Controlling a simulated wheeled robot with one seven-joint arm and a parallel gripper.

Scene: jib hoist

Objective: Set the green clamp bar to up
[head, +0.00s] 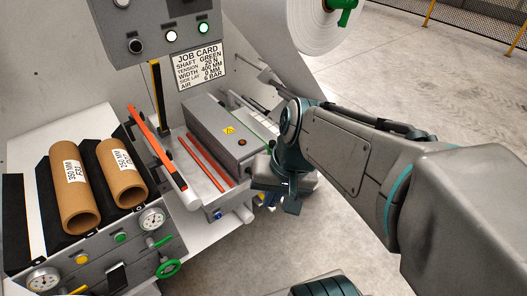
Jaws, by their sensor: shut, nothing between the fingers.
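A narrow green strip (268,125), which looks like part of the green clamp bar, shows behind the grey box, beside my arm. Most of it is hidden by my wrist, so I cannot tell whether the bar is up or down. My gripper (291,206) is at the right end of the grey box, pointing down. It is shut and holds nothing. My wrist covers the space between it and the strip, so I cannot tell whether they touch.
The grey box (215,125) has a yellow warning label and red strips in front. Two cardboard cores (75,190) lie on a rack above a gauge panel (110,245). A white roll (300,25) hangs above. Open floor (430,75) lies right.

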